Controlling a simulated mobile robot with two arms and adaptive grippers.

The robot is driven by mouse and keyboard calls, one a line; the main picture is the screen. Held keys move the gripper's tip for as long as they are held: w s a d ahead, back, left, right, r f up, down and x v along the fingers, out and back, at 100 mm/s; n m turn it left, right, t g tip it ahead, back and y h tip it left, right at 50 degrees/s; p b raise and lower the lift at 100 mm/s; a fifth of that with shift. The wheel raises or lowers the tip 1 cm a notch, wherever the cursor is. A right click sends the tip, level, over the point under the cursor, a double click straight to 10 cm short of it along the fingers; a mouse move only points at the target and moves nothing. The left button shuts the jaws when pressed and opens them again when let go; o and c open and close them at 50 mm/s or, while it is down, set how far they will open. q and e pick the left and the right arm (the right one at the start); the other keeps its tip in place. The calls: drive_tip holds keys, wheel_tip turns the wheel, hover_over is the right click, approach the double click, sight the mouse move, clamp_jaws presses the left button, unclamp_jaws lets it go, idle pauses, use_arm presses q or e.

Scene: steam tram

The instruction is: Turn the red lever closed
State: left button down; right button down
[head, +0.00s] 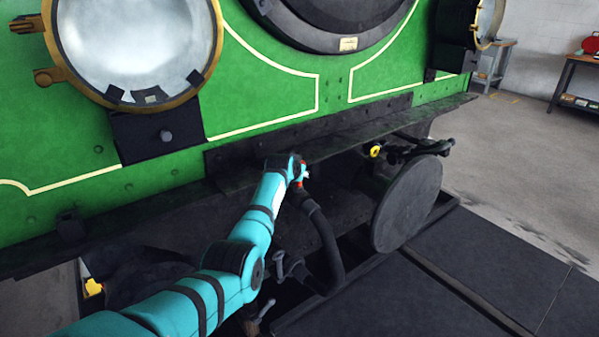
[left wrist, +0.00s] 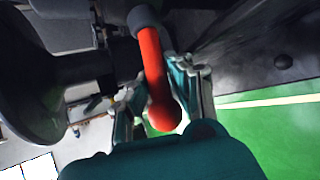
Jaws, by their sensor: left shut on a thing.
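The red lever (left wrist: 152,65) is close up in the left wrist view, with a grey hub at its upper end and a round knob at its lower end. My left gripper (left wrist: 163,112) has a finger on each side of the lever near the knob and is shut on it. In the head view only a small red part of the lever (head: 299,172) shows beside my left gripper (head: 301,170), under the tram's front ledge. My teal left arm hides most of the lever there. My right gripper is not in view.
The green tram front (head: 255,85) fills the upper left, with a dark ledge (head: 350,128) above the lever. A black hose (head: 328,240) hangs just below my left gripper. A round buffer (head: 407,205) stands to the right. Open floor (head: 520,165) lies further right.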

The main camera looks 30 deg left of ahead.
use_arm(q)
drive_tip(key=c, duration=1.2)
unclamp_jaws()
drive_tip(key=shift+d, duration=0.1)
drive_tip(key=v, duration=1.2)
drive_tip(key=shift+d, duration=0.1)
